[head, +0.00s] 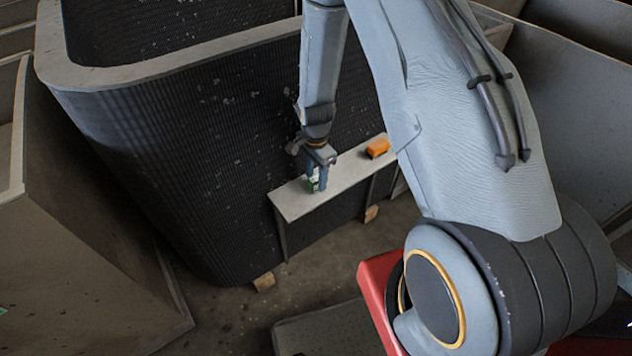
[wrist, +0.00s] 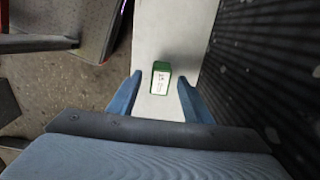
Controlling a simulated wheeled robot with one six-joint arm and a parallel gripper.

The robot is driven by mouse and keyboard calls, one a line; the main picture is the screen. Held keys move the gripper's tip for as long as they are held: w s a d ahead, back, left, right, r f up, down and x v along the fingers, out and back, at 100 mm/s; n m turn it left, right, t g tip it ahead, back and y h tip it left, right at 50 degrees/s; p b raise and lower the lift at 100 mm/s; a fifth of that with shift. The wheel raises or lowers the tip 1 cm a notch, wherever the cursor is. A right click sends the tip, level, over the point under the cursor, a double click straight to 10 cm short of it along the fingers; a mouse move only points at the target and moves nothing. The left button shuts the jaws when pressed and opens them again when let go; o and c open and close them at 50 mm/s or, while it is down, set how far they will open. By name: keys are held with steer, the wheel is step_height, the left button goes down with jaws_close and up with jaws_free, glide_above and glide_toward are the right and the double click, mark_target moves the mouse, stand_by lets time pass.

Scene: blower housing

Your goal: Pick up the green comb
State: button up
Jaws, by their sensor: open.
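The green comb is seen as a small green block with a white, marked top face (wrist: 160,80). It lies on a narrow pale shelf (wrist: 177,25). In the wrist view it sits between and just beyond the tips of my open gripper (wrist: 157,88), with gaps on both sides. In the head view my gripper (head: 317,182) points down over the shelf, and part of the green comb (head: 313,184) shows between the fingers. Its teeth cannot be made out.
An orange block (head: 378,148) lies on the shelf to the right of my gripper. A large dark ribbed housing (head: 190,130) stands right behind the shelf. Wooden blocks (head: 264,282) lie on the floor below. A pale walled structure (head: 80,220) stands at the left.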

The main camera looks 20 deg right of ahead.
mark_target(316, 179)
steer(key=shift+f, duration=0.95)
jaws_close()
steer(key=shift+r, duration=0.2)
steer(key=shift+r+b, duration=0.15)
steer(key=shift+b, duration=0.15)
step_height(316, 179, up, 7)
steer(key=shift+s+f+b, duration=0.1)
steer(key=shift+f+b, duration=0.1)
steer(key=shift+b, duration=0.8)
steer(key=s+d+b, duration=0.2)
steer(key=s+d, duration=0.1)
steer(key=s, duration=0.6)
steer(key=s+d+b, duration=0.1)
steer(key=s+d, duration=0.2)
steer(key=s, duration=0.6)
steer(key=shift+s+b, duration=0.35)
steer(key=shift+s, duration=0.05)
steer(key=shift+f, duration=0.1)
